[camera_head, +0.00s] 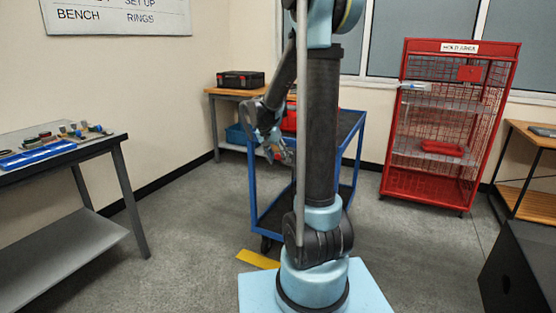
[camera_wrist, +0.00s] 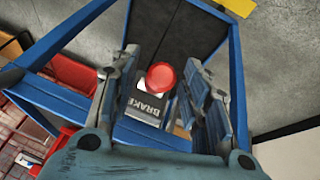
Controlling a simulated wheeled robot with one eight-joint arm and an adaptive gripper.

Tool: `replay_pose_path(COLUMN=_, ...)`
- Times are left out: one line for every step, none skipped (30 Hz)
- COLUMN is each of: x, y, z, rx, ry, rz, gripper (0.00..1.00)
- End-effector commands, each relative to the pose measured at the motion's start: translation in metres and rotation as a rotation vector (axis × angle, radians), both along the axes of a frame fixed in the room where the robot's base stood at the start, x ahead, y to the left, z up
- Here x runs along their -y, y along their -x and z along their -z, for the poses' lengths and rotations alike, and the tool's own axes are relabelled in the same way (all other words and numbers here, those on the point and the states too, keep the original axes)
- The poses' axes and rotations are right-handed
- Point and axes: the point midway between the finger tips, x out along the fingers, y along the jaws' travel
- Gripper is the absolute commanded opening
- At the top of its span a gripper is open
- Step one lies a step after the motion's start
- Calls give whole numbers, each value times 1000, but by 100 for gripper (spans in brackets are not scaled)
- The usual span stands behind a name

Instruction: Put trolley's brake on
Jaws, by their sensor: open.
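The blue trolley (camera_head: 254,190) stands behind my arm in the head view, partly hidden by it. Its blue frame (camera_wrist: 236,60) also fills much of the wrist view. A red round knob (camera_wrist: 160,76) shows in the wrist view beside a dark plate lettered BRAKE (camera_wrist: 146,104). My gripper (camera_wrist: 160,60) is open, with one finger on each side of the knob in the picture. I cannot tell whether either finger touches it.
A workbench (camera_head: 60,158) with tools stands at the left. A wooden bench (camera_head: 213,92) with a black-and-red case (camera_head: 240,79) is at the back. A red mesh cage (camera_head: 450,50) stands right. A yellow floor strip (camera_head: 257,259) lies near the trolley. Floor between workbench and trolley is clear.

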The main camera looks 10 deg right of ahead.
Motion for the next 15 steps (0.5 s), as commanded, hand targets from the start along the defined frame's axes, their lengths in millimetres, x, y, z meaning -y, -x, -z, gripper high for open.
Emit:
replay_pose_path(x=2, y=-1, z=3, rx=0, ry=0, rz=1, gripper=43)
replay_pose_path(x=2, y=-2, z=5, rx=0, ry=0, rz=1, gripper=43)
replay_pose_path(x=3, y=-2, z=7, rx=0, ry=0, rz=1, gripper=43)
replay_pose_path(x=3, y=-2, z=8, rx=0, ry=0, rz=1, gripper=43)
replay_pose_path(x=4, y=-2, z=8, rx=0, ry=0, rz=1, gripper=43)
replay_pose_path(x=4, y=-2, z=9, rx=0, ry=0, rz=1, gripper=43)
replay_pose_path(x=4, y=-2, z=9, rx=0, ry=0, rz=1, gripper=43)
replay_pose_path(x=4, y=-2, z=9, rx=0, ry=0, rz=1, gripper=43)
replay_pose_path(x=4, y=-2, z=9, rx=0, ry=0, rz=1, gripper=43)
replay_pose_path(x=4, y=-2, z=9, rx=0, ry=0, rz=1, gripper=43)
replay_pose_path(x=4, y=-2, z=9, rx=0, ry=0, rz=1, gripper=43)
replay_pose_path(x=4, y=-2, z=9, rx=0, ry=0, rz=1, gripper=43)
replay_pose_path(x=4, y=-2, z=9, rx=0, ry=0, rz=1, gripper=43)
replay_pose_path(x=4, y=-2, z=9, rx=0, ry=0, rz=1, gripper=43)
replay_pose_path(x=4, y=-2, z=9, rx=0, ry=0, rz=1, gripper=34)
